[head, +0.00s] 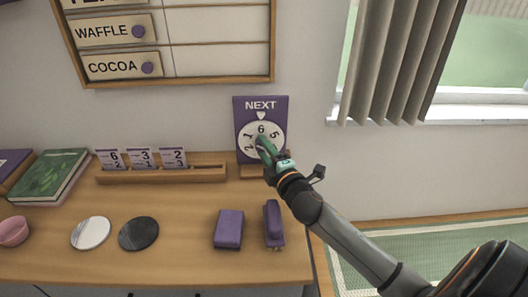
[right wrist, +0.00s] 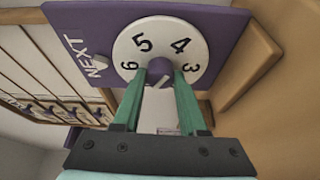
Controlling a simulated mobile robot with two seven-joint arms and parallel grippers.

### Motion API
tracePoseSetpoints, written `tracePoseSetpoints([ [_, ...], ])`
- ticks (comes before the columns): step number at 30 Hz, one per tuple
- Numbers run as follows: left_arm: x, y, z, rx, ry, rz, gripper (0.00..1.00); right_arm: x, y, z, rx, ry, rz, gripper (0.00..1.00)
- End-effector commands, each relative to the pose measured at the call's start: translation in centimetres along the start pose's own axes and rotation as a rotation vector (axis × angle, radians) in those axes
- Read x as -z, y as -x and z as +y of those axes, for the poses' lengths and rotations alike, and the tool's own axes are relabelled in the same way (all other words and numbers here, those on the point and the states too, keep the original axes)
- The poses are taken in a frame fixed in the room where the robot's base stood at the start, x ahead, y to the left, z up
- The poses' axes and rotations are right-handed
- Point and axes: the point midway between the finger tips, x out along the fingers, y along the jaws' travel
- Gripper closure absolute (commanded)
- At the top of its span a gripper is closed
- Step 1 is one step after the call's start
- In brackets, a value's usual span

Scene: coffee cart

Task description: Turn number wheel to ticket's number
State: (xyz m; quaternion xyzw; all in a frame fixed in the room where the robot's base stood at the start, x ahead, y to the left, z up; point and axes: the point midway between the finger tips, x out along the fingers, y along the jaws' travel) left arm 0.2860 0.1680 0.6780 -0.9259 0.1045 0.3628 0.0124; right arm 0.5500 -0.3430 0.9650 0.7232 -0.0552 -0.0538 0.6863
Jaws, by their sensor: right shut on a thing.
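The number wheel (head: 275,143) is a white disc on a purple board (head: 241,107) marked NEXT. A small white pointer sits above it, and the 6 is at the pointer. The 5 is to the right, the 1 to the left. My right gripper (head: 263,146) reaches the wheel's middle. In the right wrist view its green fingers (right wrist: 160,76) are shut on the purple knob (right wrist: 159,66). Three tickets stand in a wooden rack (head: 190,175): 6 (head: 110,159), 3 (head: 143,158) and 2 (head: 174,158), from left to right. My left gripper is out of view.
A white coaster (head: 90,233), a dark coaster (head: 138,234), a pink bowl (head: 13,231) and a green book (head: 46,176) are at left. A menu board (head: 222,48) hangs above; blinds (head: 395,60) hang at right.

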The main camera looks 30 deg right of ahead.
Motion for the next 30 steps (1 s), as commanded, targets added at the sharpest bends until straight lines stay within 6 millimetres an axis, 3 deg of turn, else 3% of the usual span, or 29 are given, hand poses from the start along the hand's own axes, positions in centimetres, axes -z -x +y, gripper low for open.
tracePoseSetpoints([
  [11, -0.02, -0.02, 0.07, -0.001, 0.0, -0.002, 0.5, -0.02, 0.0, -0.02, 0.0, -0.006, -0.001, 1.0],
  [12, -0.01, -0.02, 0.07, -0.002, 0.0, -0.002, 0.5, -0.01, 0.0, -0.02, 0.0, -0.006, -0.001, 0.57],
  [20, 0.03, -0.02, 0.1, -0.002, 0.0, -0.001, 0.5, 0.0, -0.01, -0.01, -0.001, -0.005, 0.0, 0.28],
  [30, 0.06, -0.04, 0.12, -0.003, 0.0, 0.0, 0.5, 0.0, 0.41, -0.08, 0.0, -0.004, 0.0, 0.28],
])
